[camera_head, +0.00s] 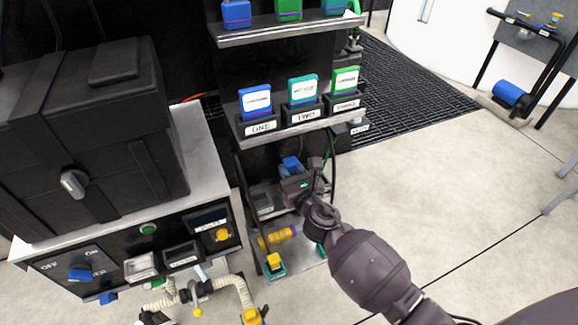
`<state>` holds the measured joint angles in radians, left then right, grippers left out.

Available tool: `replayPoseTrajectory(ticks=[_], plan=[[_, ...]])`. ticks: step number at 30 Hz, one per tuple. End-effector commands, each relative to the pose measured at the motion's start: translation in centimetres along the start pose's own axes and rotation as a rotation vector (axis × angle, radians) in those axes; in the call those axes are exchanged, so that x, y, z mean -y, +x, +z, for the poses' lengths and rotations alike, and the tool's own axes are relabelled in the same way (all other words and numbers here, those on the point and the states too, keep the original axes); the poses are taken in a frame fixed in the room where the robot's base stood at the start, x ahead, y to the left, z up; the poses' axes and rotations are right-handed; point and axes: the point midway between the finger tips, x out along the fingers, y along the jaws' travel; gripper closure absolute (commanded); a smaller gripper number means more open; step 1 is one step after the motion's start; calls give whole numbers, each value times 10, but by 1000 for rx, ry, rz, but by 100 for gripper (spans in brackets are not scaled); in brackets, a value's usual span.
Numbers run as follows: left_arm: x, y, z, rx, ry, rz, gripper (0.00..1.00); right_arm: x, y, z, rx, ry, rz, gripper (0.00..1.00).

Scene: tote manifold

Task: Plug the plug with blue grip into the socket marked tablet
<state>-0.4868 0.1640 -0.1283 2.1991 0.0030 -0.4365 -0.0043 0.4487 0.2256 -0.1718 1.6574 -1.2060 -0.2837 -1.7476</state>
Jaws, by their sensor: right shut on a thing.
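My right gripper (294,180) reaches in from the lower right to the lower level of the black rack. It is shut on a blue-gripped piece (291,166), which looks like the plug with the blue grip. Only part of the blue piece shows; its prongs are hidden, and I cannot tell whether it touches anything below. A dark cable (333,160) hangs beside the gripper. I cannot read a tablet label on any socket from here. My left gripper is not in view.
A shelf (299,129) above the gripper holds blue, teal and green labelled blocks. Yellow pieces (277,237) lie on the lower level. A panel (130,250) with knobs and a large black case (85,140) stand at left. The floor at right (440,190) is open.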

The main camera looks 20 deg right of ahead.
Motion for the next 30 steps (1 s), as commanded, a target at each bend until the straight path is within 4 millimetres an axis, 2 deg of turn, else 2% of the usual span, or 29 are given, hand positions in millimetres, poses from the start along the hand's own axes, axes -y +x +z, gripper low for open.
replayPoseTrajectory(ticks=[1, 6, 18, 30], plan=[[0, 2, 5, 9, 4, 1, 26, 0, -1, -8, -6, 0, 0, 97], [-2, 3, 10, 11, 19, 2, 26, 0, -1, -18, -6, -1, 0, 97], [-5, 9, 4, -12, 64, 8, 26, 0, -1, -40, -6, -1, 0, 97], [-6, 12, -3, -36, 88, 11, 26, 0, 0, -47, 0, 0, 0, 97]])
